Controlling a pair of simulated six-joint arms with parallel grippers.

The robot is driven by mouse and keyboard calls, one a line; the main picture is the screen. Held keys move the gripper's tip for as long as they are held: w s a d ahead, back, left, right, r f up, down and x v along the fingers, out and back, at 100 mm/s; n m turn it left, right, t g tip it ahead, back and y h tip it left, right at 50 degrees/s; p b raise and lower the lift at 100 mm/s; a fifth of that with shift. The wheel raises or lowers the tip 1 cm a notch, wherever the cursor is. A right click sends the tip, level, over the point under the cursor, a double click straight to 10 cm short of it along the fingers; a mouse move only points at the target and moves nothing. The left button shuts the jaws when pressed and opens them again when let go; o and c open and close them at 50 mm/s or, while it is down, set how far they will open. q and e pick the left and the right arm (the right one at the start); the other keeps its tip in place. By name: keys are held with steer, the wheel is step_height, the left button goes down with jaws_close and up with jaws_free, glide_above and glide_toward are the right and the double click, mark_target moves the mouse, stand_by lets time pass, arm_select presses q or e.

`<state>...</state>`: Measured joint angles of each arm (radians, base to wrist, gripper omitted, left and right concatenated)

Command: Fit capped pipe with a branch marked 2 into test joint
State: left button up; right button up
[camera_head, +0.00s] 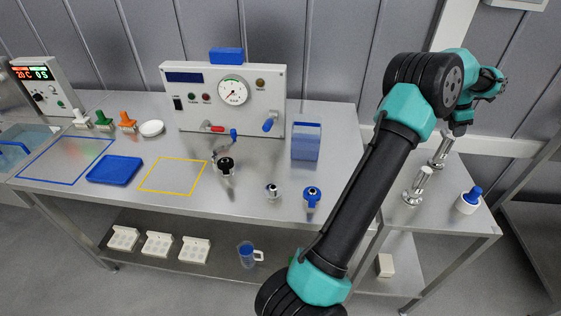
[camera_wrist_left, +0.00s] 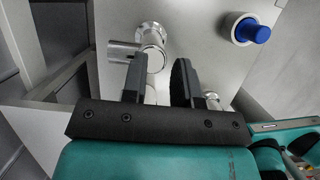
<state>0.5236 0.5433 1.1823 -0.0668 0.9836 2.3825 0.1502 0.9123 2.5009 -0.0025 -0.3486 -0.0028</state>
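On the right side table stand two shiny metal pipes with side branches: a rear one (camera_head: 442,150) and a front one (camera_head: 418,186). No number is readable on either. My left gripper (camera_head: 462,128) is over the rear pipe. In the left wrist view, its fingers (camera_wrist_left: 160,85) are open, with the rear pipe (camera_wrist_left: 152,42) showing between and beyond them; contact is not visible. The front pipe (camera_wrist_left: 212,100) is partly hidden behind a finger. A black-topped fitting (camera_head: 225,165) stands before the gauge panel; I cannot tell whether it is the test joint. My right gripper is not in view.
A blue-capped white bottle (camera_head: 469,201) stands beside the pipes. The yellow-outlined area (camera_head: 173,176) is empty.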

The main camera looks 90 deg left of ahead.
arm_select(q)
steer(key=shift+r, duration=0.15)
steer(key=v, duration=1.7)
